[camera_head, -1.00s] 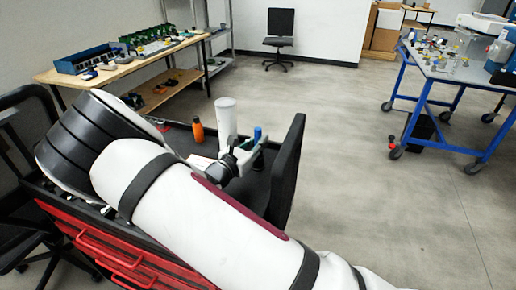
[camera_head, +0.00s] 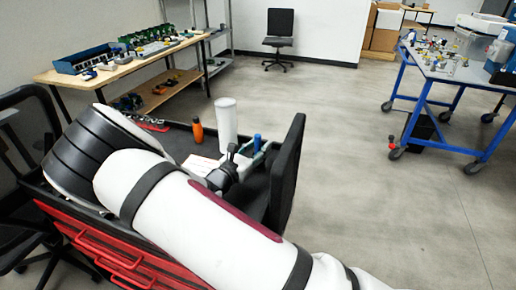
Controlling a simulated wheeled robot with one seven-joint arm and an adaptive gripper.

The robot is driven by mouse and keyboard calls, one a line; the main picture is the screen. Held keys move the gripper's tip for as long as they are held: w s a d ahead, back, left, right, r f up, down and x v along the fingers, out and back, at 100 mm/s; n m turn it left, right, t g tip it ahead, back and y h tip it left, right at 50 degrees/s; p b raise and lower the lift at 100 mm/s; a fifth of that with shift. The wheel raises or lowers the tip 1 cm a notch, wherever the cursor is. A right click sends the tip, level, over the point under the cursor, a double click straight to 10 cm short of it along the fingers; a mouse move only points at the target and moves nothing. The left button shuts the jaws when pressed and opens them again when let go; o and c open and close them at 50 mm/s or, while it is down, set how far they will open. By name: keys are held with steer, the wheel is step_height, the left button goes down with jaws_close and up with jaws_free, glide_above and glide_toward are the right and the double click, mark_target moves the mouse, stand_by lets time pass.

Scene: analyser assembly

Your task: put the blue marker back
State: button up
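The blue marker (camera_head: 257,142) stands roughly upright above the black top of the red cart, right of a tall white cylinder. My gripper (camera_head: 232,168) is small, dark and partly hidden by my white arm, just left of and nearer than the marker. Its fingertips do not show clearly, so I cannot tell whether they touch or hold the marker. A light-coloured part beside the marker is too small to make out, and the marker's lower end is hidden.
An orange bottle (camera_head: 197,132) and the white cylinder (camera_head: 226,120) stand on the cart (camera_head: 180,146). A black upright panel (camera_head: 287,170) is right of the gripper. A wooden workbench (camera_head: 135,65) is at back left, a blue-legged table (camera_head: 455,66) at right. The middle floor is clear.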

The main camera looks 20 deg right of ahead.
steer(key=v, duration=1.2)
steer(key=shift+r, duration=0.1)
